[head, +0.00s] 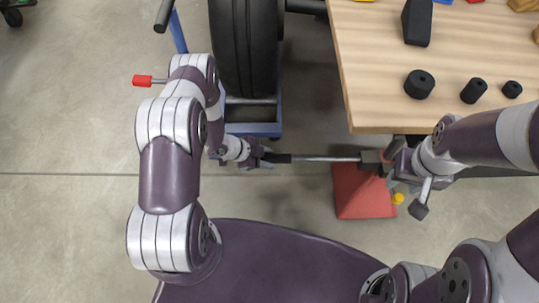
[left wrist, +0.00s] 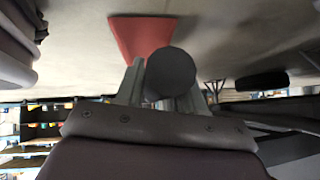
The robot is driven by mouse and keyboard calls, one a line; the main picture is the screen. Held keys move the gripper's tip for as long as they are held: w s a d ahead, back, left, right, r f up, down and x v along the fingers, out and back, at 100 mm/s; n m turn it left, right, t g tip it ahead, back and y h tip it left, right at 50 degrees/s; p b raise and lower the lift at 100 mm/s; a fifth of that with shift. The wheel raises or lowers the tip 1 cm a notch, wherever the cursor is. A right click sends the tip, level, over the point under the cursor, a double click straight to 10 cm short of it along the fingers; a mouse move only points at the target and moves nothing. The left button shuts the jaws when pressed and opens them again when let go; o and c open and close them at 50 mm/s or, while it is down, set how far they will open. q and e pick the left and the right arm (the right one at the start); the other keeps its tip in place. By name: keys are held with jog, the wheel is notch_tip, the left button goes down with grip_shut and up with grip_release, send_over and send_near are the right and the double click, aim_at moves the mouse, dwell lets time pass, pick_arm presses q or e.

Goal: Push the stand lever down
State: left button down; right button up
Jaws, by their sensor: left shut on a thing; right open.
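A blue stand (head: 252,129) holds a dark tyre (head: 243,50) upright, left of the table. A short lever with a red tip (head: 142,80) sticks out to the left; my left arm hides where it joins, likely on the stand. My left gripper (head: 262,157) is below the stand, apart from that lever, and is shut on the black grip (head: 279,158) of a long metal bar (head: 325,159). The grip's round dark end (left wrist: 170,73) sits between the fingers in the left wrist view. My right gripper (head: 390,163) is open near the bar's dark block end (head: 372,158); contact is unclear.
A wooden table (head: 375,95) stands at the upper right, with black cylinders (head: 419,84) and a black block (head: 417,22) on it. A red pad (head: 362,195) lies below its front edge, with a small yellow thing (head: 398,198) beside it.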

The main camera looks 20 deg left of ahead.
pick_arm(q)
notch_tip(320, 180, down, 10)
jog(key=d+t+h+b, duration=0.1)
jog(key=h+b, duration=0.2)
jog(key=b, duration=0.5)
jog(key=shift+w+d+r, duration=0.15)
jog(key=shift+r, duration=0.05)
pick_arm(e)
notch_tip(320, 180, down, 10)
pick_arm(q)
jog(key=c, duration=0.8)
grip_release()
jog(key=shift+f, duration=0.1)
jog(key=p+v, duration=0.5)
jog(key=v, duration=0.7)
jog(key=shift+a, duration=0.25)
pick_arm(e)
notch_tip(320, 180, up, 6)
jog(key=shift+f, duration=0.25)
